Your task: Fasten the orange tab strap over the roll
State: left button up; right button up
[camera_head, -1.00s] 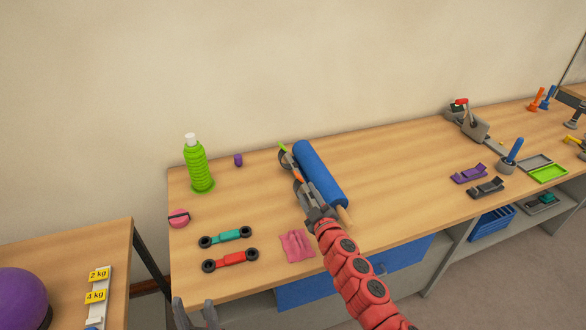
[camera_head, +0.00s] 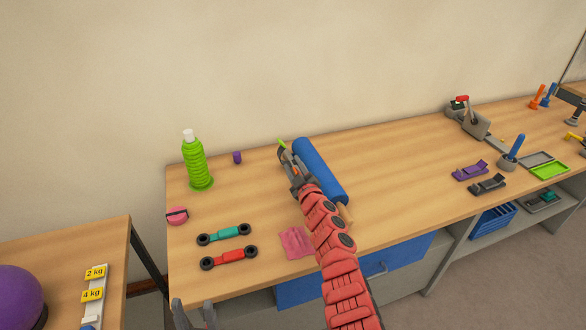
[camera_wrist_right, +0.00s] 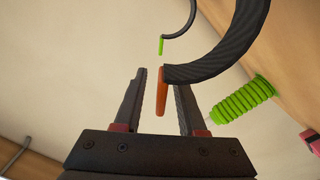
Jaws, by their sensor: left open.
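The blue roll (camera_head: 318,172) lies on the bench, slanting away from me. In the right wrist view, a dark curved strap (camera_wrist_right: 226,54) ends in an orange tab (camera_wrist_right: 161,92). A second dark strap behind it ends in a green tab (camera_wrist_right: 161,46); the green tab also shows beside the roll's far end (camera_head: 281,143). My right gripper (camera_wrist_right: 161,80) is open, with the orange tab between its fingers and a gap on each side. My left gripper (camera_head: 193,314) is open and empty at the bottom left.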

jog(key=shift+w+a, duration=0.1)
jog(key=shift+w, duration=0.15)
grip_shut()
dwell(1.4)
